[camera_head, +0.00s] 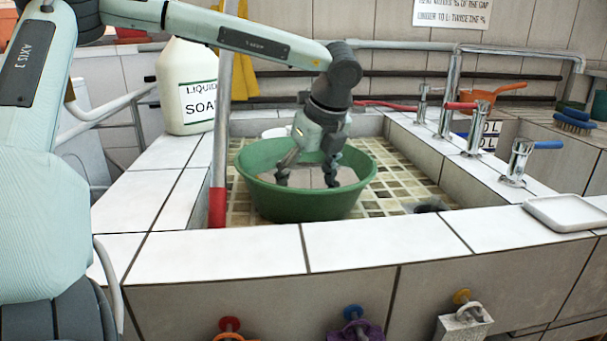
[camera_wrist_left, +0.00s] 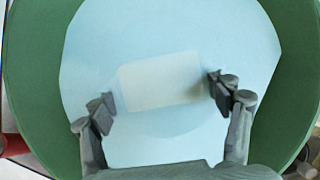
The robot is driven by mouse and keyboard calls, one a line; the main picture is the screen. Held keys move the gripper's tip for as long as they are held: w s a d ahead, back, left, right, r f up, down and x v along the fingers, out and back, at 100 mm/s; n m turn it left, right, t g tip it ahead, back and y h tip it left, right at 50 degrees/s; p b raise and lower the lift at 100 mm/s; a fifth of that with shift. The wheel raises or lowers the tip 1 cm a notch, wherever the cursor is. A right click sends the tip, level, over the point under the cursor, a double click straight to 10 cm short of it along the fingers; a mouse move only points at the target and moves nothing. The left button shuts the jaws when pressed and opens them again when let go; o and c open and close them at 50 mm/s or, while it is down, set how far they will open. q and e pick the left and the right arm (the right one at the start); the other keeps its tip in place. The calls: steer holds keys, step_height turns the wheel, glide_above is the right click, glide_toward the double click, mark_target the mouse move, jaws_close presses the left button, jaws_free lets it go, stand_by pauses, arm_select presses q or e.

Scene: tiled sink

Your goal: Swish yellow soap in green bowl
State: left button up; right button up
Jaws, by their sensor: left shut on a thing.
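The green bowl (camera_head: 298,208) stands in the tiled sink and holds pale liquid. My left gripper (camera_head: 307,178) points down inside the bowl, its fingertips at the liquid. In the left wrist view, my left gripper (camera_wrist_left: 160,93) is shut on a pale, nearly white block, the soap (camera_wrist_left: 158,80); no clear yellow shows on it. The soap lies within the round pale area of the liquid, inside the green wall of the bowl (camera_wrist_left: 28,95). I cannot tell how deep it sits. In the head view the soap is not clearly visible. My right gripper is not in view.
A liquid soap jug (camera_head: 186,90) stands at the back left, and a red-tipped pole (camera_head: 217,205) rises beside the bowl. Taps (camera_head: 517,160) line the right ledge, with a white soap dish (camera_head: 565,212) and a blue brush (camera_head: 574,122). The front ledge (camera_head: 380,243) is clear.

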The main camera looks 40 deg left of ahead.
arm_select(q)
steer(key=shift+f, duration=0.1)
stand_by(0.5)
steer(key=shift+s+a+b, duration=0.45)
steer(key=shift+s, duration=0.1)
steer(key=shift+s+a, duration=0.25)
steer(key=shift+s, duration=0.1)
steer(key=shift+w+d+f+b, duration=0.1)
steer(key=shift+w+d+b, duration=0.15)
steer(key=shift+w+b, duration=0.25)
steer(key=shift+w+d+b, duration=0.8)
steer(key=shift+w+d, duration=0.15)
steer(key=shift+w, duration=0.1)
steer(key=shift+w+d, duration=0.2)
steer(key=shift+w, duration=0.05)
